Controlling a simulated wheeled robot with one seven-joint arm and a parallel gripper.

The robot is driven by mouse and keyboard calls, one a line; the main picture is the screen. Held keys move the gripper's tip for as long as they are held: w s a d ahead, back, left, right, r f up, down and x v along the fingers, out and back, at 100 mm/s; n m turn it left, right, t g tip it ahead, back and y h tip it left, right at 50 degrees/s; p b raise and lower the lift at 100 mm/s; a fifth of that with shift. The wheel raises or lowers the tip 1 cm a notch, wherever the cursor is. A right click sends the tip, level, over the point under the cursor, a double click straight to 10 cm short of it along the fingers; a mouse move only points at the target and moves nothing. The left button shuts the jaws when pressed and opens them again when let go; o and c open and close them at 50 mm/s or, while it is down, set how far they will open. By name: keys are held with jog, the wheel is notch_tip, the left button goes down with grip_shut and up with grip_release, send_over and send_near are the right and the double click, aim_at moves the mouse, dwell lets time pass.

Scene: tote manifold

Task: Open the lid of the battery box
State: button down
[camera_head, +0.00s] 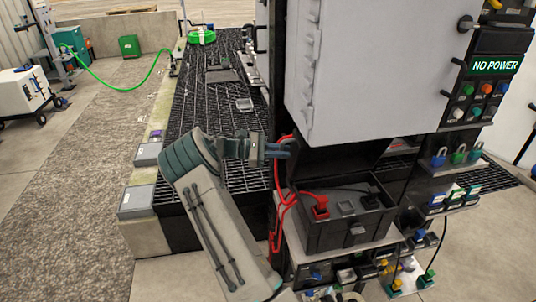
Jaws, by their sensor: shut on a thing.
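The black battery box (335,235) stands on a grey shelf below the big grey cabinet. Its dark lid (340,163) is raised and tilted up at the back, so the box's top shows with a red clamp (320,207) and a black clamp (371,200) on it. The cabinet overhangs the upper edge of the lid and hides part of it. My gripper (289,148) reaches in from the left and is shut at the lid's upper left corner. The fingertips are small and dark here, so the exact contact is hard to see.
The grey cabinet (372,65) hangs close above the lid. Red cables (279,200) run down left of the box. A panel marked NO POWER (495,66) and several padlocks (457,154) are at right. Black grating (205,110) lies behind my arm.

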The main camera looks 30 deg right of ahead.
jog(key=shift+w+d, duration=0.1)
jog(key=shift+w, duration=0.1)
dwell(0.3)
jog(key=c, duration=1.6)
grip_release()
jog(key=shift+o, duration=0.2)
jog(key=f+b+v, duration=0.1)
jog(key=b+v, duration=0.3)
jog(key=v, duration=1)
jog(key=shift+r, duration=0.45)
jog(key=shift+d, duration=0.1)
